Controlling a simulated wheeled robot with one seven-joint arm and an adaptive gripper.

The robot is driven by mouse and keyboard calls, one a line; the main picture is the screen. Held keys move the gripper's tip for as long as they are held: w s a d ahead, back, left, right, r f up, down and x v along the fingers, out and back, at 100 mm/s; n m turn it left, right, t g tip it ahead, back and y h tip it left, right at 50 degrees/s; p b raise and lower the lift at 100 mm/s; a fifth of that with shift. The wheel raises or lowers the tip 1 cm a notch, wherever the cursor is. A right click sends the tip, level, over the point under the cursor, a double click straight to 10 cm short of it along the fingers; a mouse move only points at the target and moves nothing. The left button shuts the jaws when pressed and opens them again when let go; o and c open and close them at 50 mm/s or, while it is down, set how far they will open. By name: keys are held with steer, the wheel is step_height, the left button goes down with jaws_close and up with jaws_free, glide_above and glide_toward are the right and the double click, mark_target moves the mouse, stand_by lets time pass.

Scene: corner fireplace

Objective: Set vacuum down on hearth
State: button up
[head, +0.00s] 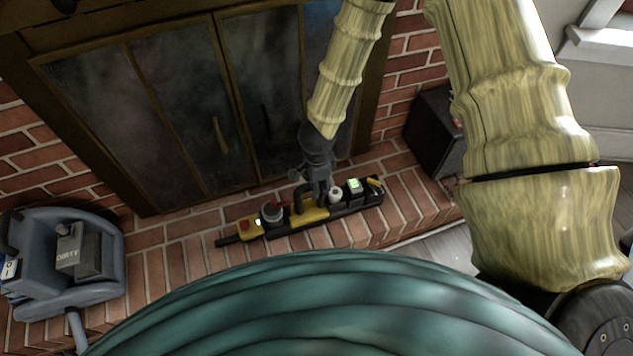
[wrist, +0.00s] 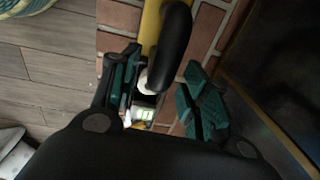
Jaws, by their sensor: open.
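A long yellow-and-black device, which looks like the vacuum (head: 310,215), lies along the brick hearth (head: 185,228) in front of the fireplace doors. It has a red part near its left end and a lit green panel toward its right end. My gripper (head: 318,192) reaches down to its middle and hides part of it. In the wrist view, the fingers of my gripper (wrist: 163,100) are spread apart, with the vacuum's black handle (wrist: 170,50) and yellow body between them. I cannot tell whether a finger touches it.
A blue-grey machine with a tank marked DIRTY (head: 82,250) stands on the left of the hearth. A dark box (head: 432,132) stands to the right by the brick wall. The dark-framed glass fireplace doors (head: 190,110) rise close behind the vacuum. Wood floor (head: 445,245) shows at right.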

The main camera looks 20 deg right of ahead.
step_height(320, 180, up, 12)
steer(key=p, duration=0.5)
steer(key=shift+s, duration=0.35)
steer(key=s+d+f+n+h, duration=0.1)
steer(key=s+d+f+n, duration=0.35)
steer(key=s, duration=0.25)
steer(key=s+d+f+n+h, duration=0.1)
steer(key=s+d+f+n, duration=0.2)
steer(key=s+f+n, duration=0.3)
steer(key=s+f+n+y, duration=0.1)
steer(key=s+f+n, duration=0.1)
steer(key=s, duration=0.4)
steer(key=s+a+f+n+y, duration=0.1)
steer(key=s+f+n, duration=0.1)
steer(key=s+n, duration=0.3)
steer(key=shift+s+a+g, duration=0.25)
steer(key=shift+s+g, duration=0.05)
steer(key=shift+s, duration=0.65)
